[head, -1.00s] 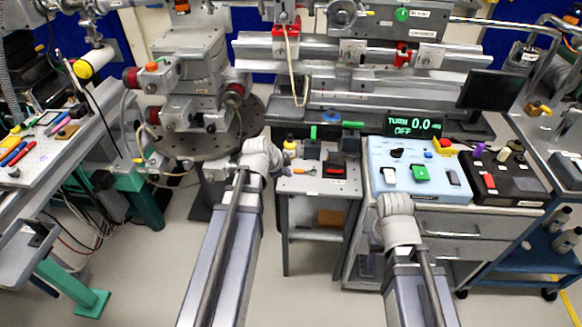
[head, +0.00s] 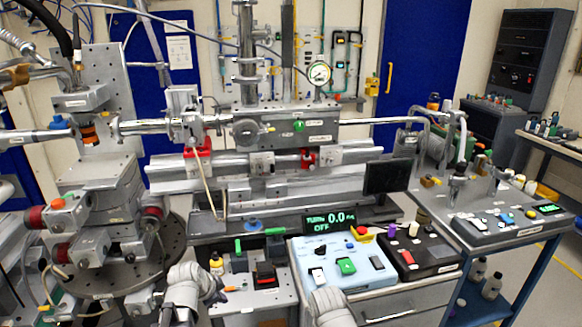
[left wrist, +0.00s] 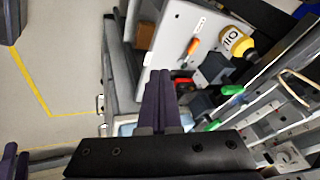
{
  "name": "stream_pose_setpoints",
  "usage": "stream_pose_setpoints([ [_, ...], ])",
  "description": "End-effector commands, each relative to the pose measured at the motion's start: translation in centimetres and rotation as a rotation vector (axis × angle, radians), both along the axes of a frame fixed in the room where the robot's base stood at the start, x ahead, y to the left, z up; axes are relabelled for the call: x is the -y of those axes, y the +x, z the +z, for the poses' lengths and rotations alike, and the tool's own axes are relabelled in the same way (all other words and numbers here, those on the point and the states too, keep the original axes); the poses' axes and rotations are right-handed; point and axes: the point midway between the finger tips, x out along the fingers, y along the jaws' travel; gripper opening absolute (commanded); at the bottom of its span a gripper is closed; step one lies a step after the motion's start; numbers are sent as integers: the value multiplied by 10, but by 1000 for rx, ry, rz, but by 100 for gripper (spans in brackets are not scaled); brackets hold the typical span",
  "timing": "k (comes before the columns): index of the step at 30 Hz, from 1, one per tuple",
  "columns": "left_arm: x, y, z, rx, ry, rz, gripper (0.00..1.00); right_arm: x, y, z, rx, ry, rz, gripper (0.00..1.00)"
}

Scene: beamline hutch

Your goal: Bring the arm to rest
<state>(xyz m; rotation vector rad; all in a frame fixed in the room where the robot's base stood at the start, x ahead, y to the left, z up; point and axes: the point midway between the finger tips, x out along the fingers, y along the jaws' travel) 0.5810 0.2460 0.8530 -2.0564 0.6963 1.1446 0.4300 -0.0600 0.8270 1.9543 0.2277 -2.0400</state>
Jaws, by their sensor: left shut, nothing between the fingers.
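My left gripper (left wrist: 162,78) shows in the left wrist view with its two dark fingers together and nothing between them. Beyond the fingers is a small grey cart (left wrist: 172,38), with a gap between that I cannot judge. In the head view a pale joint of my left arm (head: 184,290) is at the bottom, left of middle, in front of the cart; the gripper's fingers cannot be made out there. A pale joint of my right arm (head: 330,306) is at the bottom middle, in front of the drawer cabinet. The right gripper cannot be made out.
A yellow oil bottle (head: 217,263) stands on the small cart near the left arm. A light-blue control box (head: 318,277) and a black box (head: 425,266) sit on the drawer cabinet. A round perforated stage (head: 165,275) is at left. Floor shows in the left wrist view.

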Motion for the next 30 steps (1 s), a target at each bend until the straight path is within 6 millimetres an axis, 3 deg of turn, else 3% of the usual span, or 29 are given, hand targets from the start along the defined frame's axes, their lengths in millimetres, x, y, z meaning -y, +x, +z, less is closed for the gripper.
stream_pose_setpoints([
  [1,28,-10,6,-57,-23,15,0,0,0,10,0,0,0,50],
  [6,107,-57,10,-286,-51,173,0,0,0,30,0,0,0,50],
  [12,162,-114,20,-455,16,403,0,0,0,47,0,0,0,50],
  [19,184,-147,28,-506,86,571,0,0,0,55,0,0,0,50],
  [30,185,-151,28,-510,95,600,0,0,0,55,0,0,0,50],
])
